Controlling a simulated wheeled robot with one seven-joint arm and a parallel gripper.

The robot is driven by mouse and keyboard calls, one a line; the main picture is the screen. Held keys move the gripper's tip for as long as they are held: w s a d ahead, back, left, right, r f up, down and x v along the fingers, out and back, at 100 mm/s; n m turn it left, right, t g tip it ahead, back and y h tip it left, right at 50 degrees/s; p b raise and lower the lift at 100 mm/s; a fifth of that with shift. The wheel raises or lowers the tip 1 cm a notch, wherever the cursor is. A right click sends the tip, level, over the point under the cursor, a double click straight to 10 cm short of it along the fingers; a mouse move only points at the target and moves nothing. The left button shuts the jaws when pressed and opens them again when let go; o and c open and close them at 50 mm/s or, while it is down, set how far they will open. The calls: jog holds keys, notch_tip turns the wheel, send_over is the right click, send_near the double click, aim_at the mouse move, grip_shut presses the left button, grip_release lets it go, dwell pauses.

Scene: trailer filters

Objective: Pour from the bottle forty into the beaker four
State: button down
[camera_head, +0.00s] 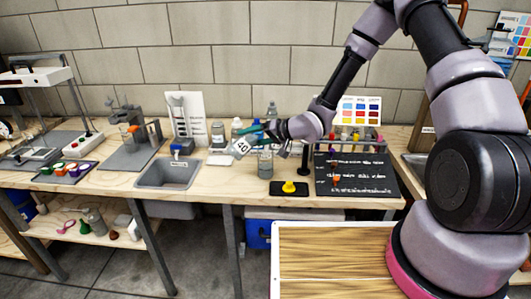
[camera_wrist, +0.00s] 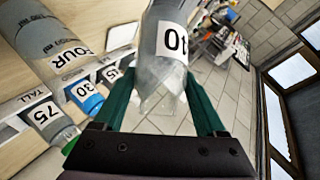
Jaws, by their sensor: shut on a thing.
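My gripper (camera_head: 256,132), with green fingers, is shut on the bottle forty (camera_head: 242,148), whose white label reads 40. The bottle is held tilted above the bench. The beaker four (camera_head: 265,168), a grey cylinder, stands upright on the bench just below and right of the bottle. It shows at the upper left of the wrist view (camera_wrist: 50,40), labelled FOUR. I cannot tell whether liquid is flowing or where the bottle's mouth is.
Bottles labelled 30 (camera_wrist: 85,97) and 75 (camera_wrist: 50,123) stand near the beaker. A test-tube rack stands behind the board.

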jog(key=shift+r+y, duration=0.15)
jog(key=shift+y, duration=0.15)
jog(key=shift+f+m+y+p, duration=0.4)
jog(key=shift+f+m+y, duration=0.1)
jog(key=shift+m+y, duration=0.1)
dwell(1.5)
jog(key=shift+r+m+y, duration=0.35)
jog(key=shift+m+y, duration=0.05)
jog(key=shift+y, duration=0.3)
dwell(1.1)
jog(key=shift+w+d+r+m+y+p, duration=0.25)
jog(key=shift+d+m+y+p, duration=0.2)
jog(key=shift+m+y+p, duration=0.25)
dwell(2.3)
jog(key=shift+s+a+f+n+h, duration=0.1)
jog(key=shift+s+a+n+h, duration=0.25)
jog(key=shift+a+n+h, duration=0.25)
jog(key=shift+f+n+h, duration=0.25)
jog(key=shift+n+h, duration=0.15)
jog(key=shift+h, duration=0.2)
jog(key=shift+w+d+r+n+h, duration=0.15)
jog(key=shift+n+h, duration=0.25)
jog(key=shift+h, duration=0.2)
